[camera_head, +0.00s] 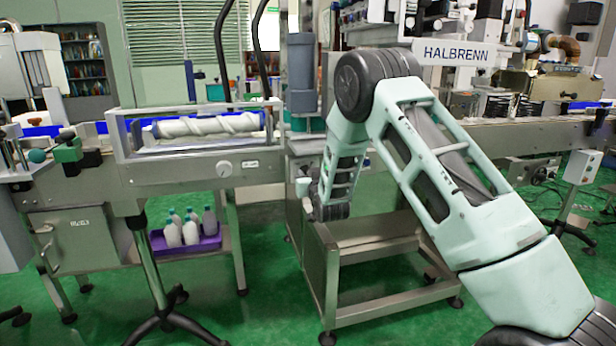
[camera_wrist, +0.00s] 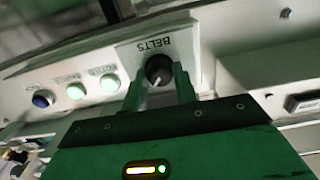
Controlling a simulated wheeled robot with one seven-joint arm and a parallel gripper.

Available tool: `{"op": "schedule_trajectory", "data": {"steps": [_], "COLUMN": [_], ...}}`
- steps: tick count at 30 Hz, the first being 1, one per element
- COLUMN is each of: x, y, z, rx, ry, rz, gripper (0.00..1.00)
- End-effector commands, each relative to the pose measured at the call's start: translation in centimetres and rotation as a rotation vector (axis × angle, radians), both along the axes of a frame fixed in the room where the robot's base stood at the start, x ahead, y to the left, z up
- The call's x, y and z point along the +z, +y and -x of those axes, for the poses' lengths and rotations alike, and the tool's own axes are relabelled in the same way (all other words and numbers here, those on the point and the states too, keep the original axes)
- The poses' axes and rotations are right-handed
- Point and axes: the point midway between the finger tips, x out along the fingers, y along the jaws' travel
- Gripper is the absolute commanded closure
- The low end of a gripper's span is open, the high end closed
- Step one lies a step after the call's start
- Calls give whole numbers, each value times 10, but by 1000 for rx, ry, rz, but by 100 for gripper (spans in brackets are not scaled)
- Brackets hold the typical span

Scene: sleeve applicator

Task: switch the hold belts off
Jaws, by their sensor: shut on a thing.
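The belts knob (camera_wrist: 159,69) is a small dark rotary knob with a pale pointer mark, on a light plate (camera_wrist: 186,44) lettered BELTS, which appears upside down in the wrist view. The pointer mark runs toward the lower part of the picture. My gripper (camera_wrist: 159,78) has its two green fingers on either side of the knob, shut on it. In the head view my arm reaches down to the machine's front by the center; the fingers and the knob cannot be made out there.
A blue button (camera_wrist: 43,98) and two pale lit buttons (camera_wrist: 92,88) sit in a row left of the knob. A conveyor with a white screw (camera_head: 208,126) stands left in the head view. A steel stand (camera_head: 375,265) is below my arm. Green floor lies open in front.

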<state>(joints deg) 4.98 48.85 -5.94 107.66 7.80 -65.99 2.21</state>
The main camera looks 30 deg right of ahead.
Motion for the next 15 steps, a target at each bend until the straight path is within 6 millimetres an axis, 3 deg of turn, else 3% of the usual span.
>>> {"op": "schedule_trajectory", "data": {"steps": [15], "x": [-1], "y": [1], "z": [0], "rx": [1], "ry": [125], "rz": [433], "gripper": [94]}}
